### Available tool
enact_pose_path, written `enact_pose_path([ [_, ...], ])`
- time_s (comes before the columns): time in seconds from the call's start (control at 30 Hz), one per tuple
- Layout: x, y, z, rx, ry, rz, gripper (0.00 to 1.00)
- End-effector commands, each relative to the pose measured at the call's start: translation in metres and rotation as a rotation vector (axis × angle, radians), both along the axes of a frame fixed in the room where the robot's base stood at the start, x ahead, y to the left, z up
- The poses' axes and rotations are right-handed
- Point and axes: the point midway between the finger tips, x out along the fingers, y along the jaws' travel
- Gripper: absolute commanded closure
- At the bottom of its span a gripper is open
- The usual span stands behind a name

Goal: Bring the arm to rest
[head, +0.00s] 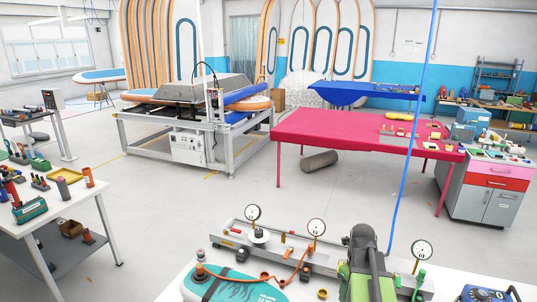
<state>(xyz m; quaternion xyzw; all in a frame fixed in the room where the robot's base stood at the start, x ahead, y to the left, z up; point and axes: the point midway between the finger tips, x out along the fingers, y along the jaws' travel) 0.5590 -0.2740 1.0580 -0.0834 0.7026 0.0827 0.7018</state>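My arm and gripper are not visible in the head view, so I cannot see how the gripper stands or whether it holds anything. The nearest surface is a white bench (190,290) at the bottom. On it are a long grey fixture (262,248) with several round gauges, a teal board piece (240,287) and a green and black machine (365,268).
A red-topped table (345,130) stands mid-room, with a grey roller (319,160) on the floor beneath. A white table (60,210) with tools is at left. A blue line (414,120) hangs down. Open floor (190,210) lies between.

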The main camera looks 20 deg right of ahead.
Motion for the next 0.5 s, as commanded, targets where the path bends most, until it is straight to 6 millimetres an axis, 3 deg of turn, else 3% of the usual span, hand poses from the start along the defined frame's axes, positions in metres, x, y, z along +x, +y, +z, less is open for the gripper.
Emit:
enact_pose_path([
  [0.03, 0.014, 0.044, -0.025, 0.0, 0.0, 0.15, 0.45],
  [0.17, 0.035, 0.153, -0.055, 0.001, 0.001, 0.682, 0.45],
  [0.2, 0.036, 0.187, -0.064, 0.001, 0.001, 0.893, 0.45],
  [0.3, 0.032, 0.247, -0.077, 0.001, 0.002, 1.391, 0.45],
  [0.4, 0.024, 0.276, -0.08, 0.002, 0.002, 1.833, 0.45],
  [0.5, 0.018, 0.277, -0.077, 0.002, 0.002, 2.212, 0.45],
])
